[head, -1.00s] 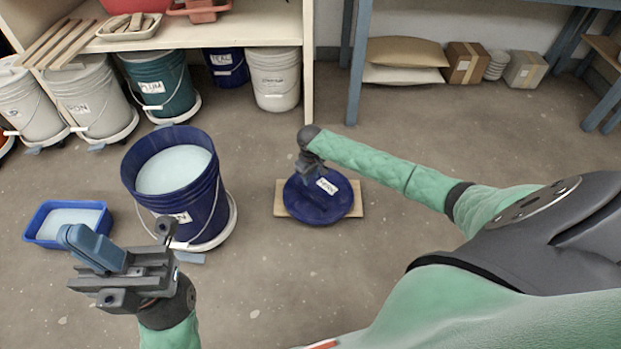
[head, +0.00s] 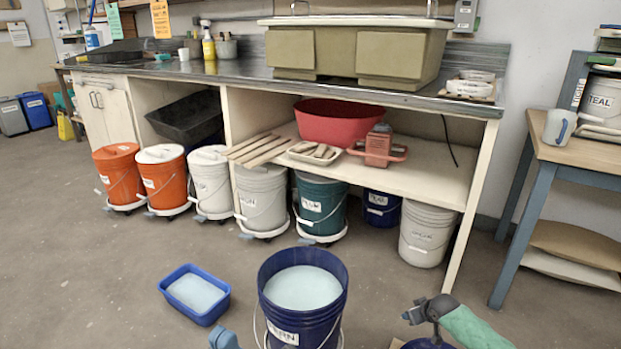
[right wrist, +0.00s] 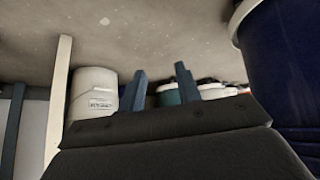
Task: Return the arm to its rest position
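My left gripper (head: 223,339) shows only as a blue fingertip at the bottom edge of the head view, left of the open blue bucket (head: 330,318). The rest of it is out of frame. My right gripper (head: 414,315) is at the bottom right of the head view, above a dark blue lid (head: 428,344) that is mostly cut off. In the right wrist view its two blue fingers (right wrist: 163,88) stand apart with nothing between them, so it is open and empty. The blue bucket holds pale glaze and also shows at the right of the right wrist view (right wrist: 288,65).
A blue tray (head: 220,305) with pale liquid lies left of the bucket. A wooden-topped table (head: 580,150) stands right. Floor between is clear.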

